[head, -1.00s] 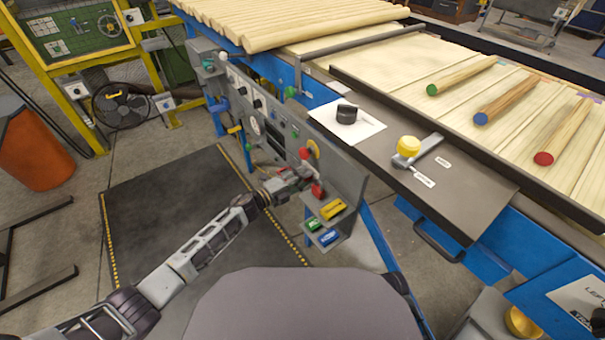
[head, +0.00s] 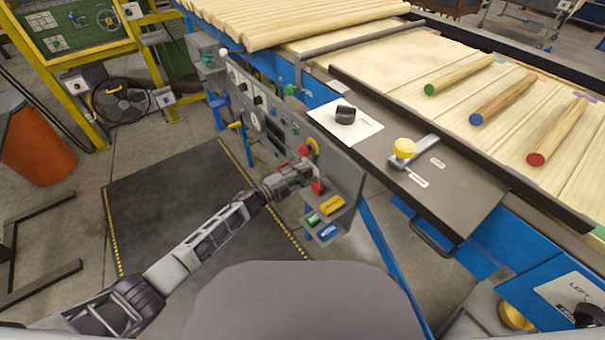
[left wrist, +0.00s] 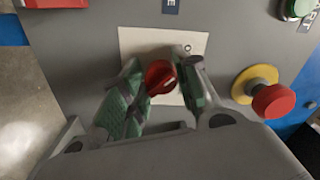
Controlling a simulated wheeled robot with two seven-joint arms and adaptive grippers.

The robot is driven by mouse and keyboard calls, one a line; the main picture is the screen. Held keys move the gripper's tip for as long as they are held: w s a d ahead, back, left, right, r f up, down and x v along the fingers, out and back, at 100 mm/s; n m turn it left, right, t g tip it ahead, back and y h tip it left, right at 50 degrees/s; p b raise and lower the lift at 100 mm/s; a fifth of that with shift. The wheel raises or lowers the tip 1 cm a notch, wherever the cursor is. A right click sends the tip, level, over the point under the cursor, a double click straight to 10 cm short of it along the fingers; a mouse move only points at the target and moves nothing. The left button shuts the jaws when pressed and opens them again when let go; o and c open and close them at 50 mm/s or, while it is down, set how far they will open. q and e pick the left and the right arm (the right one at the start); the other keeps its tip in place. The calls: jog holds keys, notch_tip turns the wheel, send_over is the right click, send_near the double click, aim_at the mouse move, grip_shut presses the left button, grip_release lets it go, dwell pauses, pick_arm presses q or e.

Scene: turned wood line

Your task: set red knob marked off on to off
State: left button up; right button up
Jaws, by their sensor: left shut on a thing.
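The red knob (left wrist: 160,77) sits on a pale square plate (left wrist: 135,42) on a grey panel, with a light pointer line on its face and a small round mark on the plate's upper right. My left gripper (left wrist: 166,90) is shut on the knob, one green-grey finger on each side of it in the left wrist view. In the head view the left gripper (head: 302,175) is at the front of the control panel (head: 345,178) and hides the knob. My right gripper is in neither view.
A red mushroom button (left wrist: 273,101) on a yellow base is close right of the gripper in the left wrist view. A red part (left wrist: 55,3) is at upper left. In the head view, a small shelf (head: 331,223) with coloured blocks projects below the gripper.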

pick_arm(q)
jog(key=shift+f, duration=0.1)
jog(key=o, duration=1)
jog(key=shift+a, duration=0.15)
jog(key=shift+v, duration=5.9)
